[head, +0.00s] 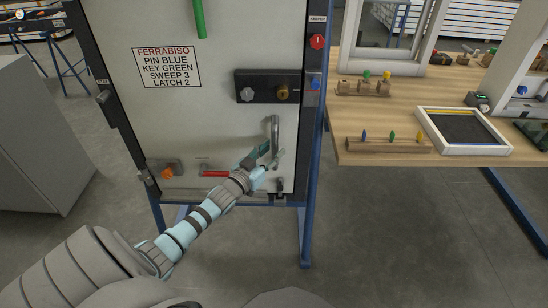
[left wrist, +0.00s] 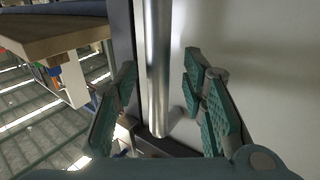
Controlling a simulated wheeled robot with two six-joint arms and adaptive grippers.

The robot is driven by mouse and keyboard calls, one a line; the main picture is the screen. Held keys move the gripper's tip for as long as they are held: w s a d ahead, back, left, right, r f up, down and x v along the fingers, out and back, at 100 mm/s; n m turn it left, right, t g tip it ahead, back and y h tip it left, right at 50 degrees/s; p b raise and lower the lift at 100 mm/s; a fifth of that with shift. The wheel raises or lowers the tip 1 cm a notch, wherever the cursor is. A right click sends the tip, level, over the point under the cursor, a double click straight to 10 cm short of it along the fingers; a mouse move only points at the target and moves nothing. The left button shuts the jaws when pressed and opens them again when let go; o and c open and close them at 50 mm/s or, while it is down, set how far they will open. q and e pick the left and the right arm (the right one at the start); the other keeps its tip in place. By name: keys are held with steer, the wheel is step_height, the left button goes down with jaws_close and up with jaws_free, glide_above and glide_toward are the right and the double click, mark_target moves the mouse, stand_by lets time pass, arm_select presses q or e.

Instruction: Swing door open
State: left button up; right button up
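The door (head: 220,125) is a pale panel that sits in its dark frame (head: 120,120) and looks closed. Its vertical metal handle (head: 275,128) is on the right side, below a black lock plate (head: 260,86). My left gripper (head: 268,160) is at the handle's lower part. In the left wrist view the handle (left wrist: 159,65) stands between the spread teal fingers of my left gripper (left wrist: 162,105), with gaps on both sides. My right gripper is not in view.
The door carries a sign (head: 166,67), a red lever (head: 215,173), an orange knob (head: 167,173) and a green bar (head: 199,18). A wooden table (head: 385,155) with pegs and a tray (head: 463,152) stands at right. A grey cabinet (head: 40,130) is at left.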

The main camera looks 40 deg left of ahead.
arm_select(q)
steer(key=shift+w+r, duration=0.3)
steer(key=shift+w, duration=0.55)
steer(key=shift+c, duration=0.6)
jaws_close()
